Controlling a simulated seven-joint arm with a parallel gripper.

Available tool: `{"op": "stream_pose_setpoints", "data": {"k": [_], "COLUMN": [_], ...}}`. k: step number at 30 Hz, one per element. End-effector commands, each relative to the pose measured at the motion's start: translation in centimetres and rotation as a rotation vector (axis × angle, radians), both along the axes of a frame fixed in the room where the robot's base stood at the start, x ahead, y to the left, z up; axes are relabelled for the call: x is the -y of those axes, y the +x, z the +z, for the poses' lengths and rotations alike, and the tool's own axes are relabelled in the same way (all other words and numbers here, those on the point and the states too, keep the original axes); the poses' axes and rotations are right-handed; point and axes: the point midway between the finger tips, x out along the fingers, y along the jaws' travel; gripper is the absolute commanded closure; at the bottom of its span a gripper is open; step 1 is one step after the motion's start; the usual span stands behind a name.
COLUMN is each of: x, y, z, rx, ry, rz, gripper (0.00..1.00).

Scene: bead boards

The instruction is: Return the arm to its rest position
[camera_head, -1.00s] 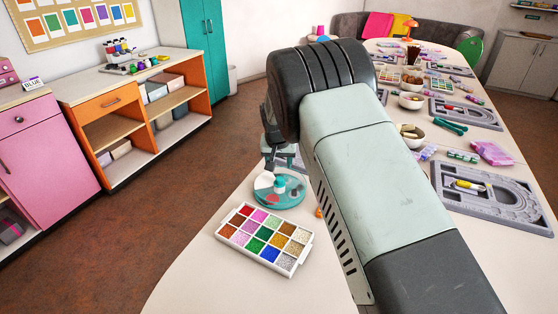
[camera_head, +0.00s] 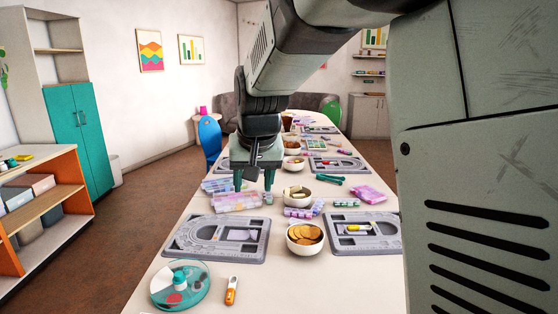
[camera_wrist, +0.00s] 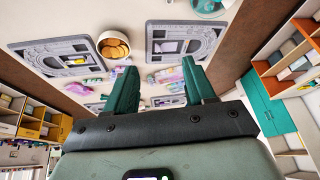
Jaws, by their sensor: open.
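My gripper (camera_head: 254,178) hangs above the long white table (camera_head: 140,300) in the head view, near its middle stretch. Its two teal fingers point down, stand apart and hold nothing. In the wrist view the fingers of my gripper (camera_wrist: 156,82) are spread with only tabletop items far beyond them. My arm covers the right side of the head view and hides part of the table there.
Grey bead boards (camera_head: 218,238) (camera_head: 362,232), a bowl of orange-brown pieces (camera_head: 304,238), clear bead boxes (camera_head: 236,201) and a round teal tray (camera_head: 180,286) lie on the table. An orange-handled tool (camera_head: 231,290) lies in front. A teal cabinet (camera_head: 80,130) stands left.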

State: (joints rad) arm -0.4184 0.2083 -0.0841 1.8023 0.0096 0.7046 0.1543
Motion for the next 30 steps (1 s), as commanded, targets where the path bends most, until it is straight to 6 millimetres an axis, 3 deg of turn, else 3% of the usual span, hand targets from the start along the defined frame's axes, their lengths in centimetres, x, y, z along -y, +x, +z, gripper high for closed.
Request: {"op": "stream_pose_setpoints", "data": {"k": [1,3,7,12,16,21,30], "x": [2.3,4.9,9.2,13.3,15.2,16.3,16.5], "y": [-2.0,-4.9,-10.6,-18.5,-23.3,-26.8,-27.5], "z": [1.8,3.5,5.4,5.8,4.9,3.7,3.3], "rx": [0.012,0.018,0.035,0.055,0.067,0.075,0.076], "ry": [0.006,0.006,0.001,-0.018,-0.036,-0.053,-0.058], "rz": [-0.018,-0.035,-0.067,-0.106,-0.132,-0.152,-0.156], "gripper": [0.46,0.46,0.46,0.46,0.46,0.46,0.46]}}
